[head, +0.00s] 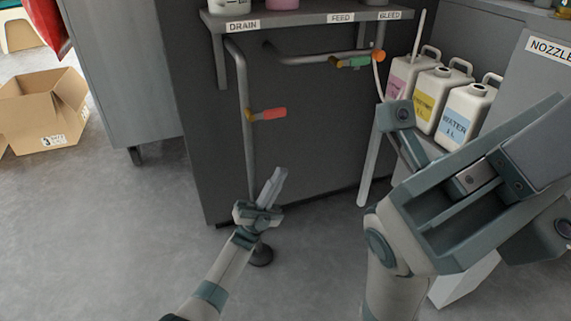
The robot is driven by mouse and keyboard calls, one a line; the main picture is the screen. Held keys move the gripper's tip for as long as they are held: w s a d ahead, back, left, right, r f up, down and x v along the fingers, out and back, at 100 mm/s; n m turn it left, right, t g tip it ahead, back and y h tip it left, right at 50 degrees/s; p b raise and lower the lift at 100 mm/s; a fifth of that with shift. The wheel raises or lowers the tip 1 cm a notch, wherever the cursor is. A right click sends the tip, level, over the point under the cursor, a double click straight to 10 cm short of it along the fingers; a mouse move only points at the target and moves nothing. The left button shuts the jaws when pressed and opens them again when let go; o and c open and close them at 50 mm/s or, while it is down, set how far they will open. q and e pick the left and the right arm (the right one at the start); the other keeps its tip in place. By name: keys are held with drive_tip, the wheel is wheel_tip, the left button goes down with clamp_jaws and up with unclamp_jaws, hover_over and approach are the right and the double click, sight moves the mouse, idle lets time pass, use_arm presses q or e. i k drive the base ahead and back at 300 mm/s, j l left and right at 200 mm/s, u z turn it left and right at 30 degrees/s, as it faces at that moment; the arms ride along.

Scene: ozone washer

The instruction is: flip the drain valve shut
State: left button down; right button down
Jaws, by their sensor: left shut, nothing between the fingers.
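The drain valve (268,114) has a red lever on an orange body. It sits on the vertical pipe (242,80) under the DRAIN label (242,27). Its lever points right, crosswise to the pipe. My left gripper (277,174) is shut and empty, with its fingers pointing up. In the picture it is below the lever, with a clear gap between them. My right arm fills the lower right, close to the camera. I cannot make out the state of its fingers.
A green-handled valve (356,62) is under the FEED label (341,18), beside an orange valve part (379,55). White jugs (465,108) stand at the right behind my right arm. An open cardboard box (42,110) is on the floor at far left.

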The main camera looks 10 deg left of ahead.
sight(277, 112)
drive_tip(key=k+j, duration=0.15)
drive_tip(key=j, duration=0.15)
drive_tip(key=k+j, duration=0.15)
drive_tip(key=j, duration=0.15)
drive_tip(key=k+j, duration=0.1)
drive_tip(key=j, duration=0.25)
drive_tip(key=k+j, duration=0.15)
drive_tip(key=j, duration=0.15)
